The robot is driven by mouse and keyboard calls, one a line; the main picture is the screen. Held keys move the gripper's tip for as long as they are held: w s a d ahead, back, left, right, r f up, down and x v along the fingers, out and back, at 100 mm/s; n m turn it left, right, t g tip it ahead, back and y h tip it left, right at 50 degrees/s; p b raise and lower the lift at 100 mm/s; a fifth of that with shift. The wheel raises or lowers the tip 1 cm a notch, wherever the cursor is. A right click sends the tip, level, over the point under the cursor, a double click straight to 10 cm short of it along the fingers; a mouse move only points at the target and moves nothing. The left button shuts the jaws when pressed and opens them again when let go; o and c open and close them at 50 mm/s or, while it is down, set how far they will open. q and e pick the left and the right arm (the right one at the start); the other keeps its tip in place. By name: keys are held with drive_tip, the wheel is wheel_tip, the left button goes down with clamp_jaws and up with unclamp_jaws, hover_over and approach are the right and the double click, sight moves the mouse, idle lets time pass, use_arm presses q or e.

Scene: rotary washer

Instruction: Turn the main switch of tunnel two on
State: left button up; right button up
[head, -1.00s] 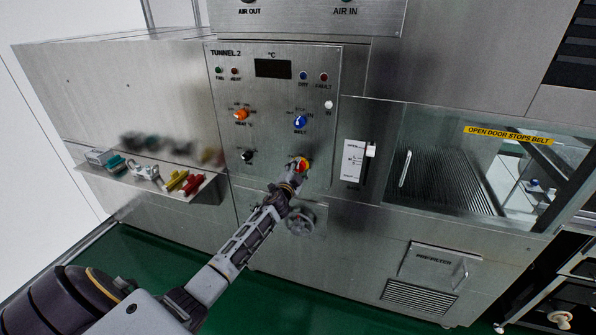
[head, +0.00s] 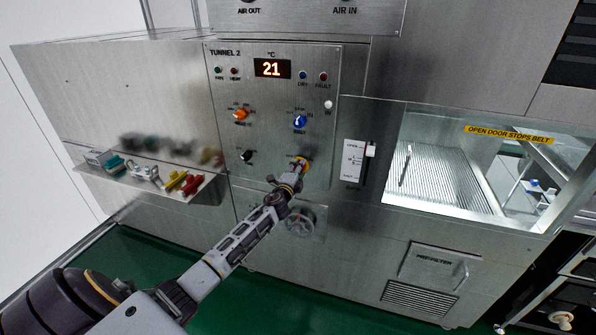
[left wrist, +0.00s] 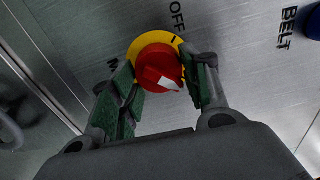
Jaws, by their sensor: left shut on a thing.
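The TUNNEL 2 panel (head: 275,135) fills the middle of the head view, with its display (head: 272,69) lit and reading 21. The main switch is a red knob on a yellow ring (head: 303,163) at the panel's lower right. In the left wrist view the red knob (left wrist: 160,68) sits between my fingers, its white mark slanting down to the right. OFF is printed above it; other lettering is partly hidden. My left gripper (head: 295,174) is shut on the knob, and it also shows in the left wrist view (left wrist: 162,84). My right gripper is not in view.
An orange knob (head: 240,114), a blue belt knob (head: 299,121) and a black knob (head: 247,156) sit near the switch. A handwheel (head: 300,221) is below. A shelf (head: 205,190) with coloured items is at left. A glazed door (head: 470,180) is at right.

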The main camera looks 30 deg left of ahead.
use_arm(q)
drive_tip(key=shift+d, duration=0.1)
drive_tip(key=o, duration=1)
drive_tip(key=shift+s, duration=0.1)
drive_tip(key=shift+s, duration=0.1)
drive_tip(key=shift+v, duration=5.75)
drive_tip(key=shift+s+f, duration=0.1)
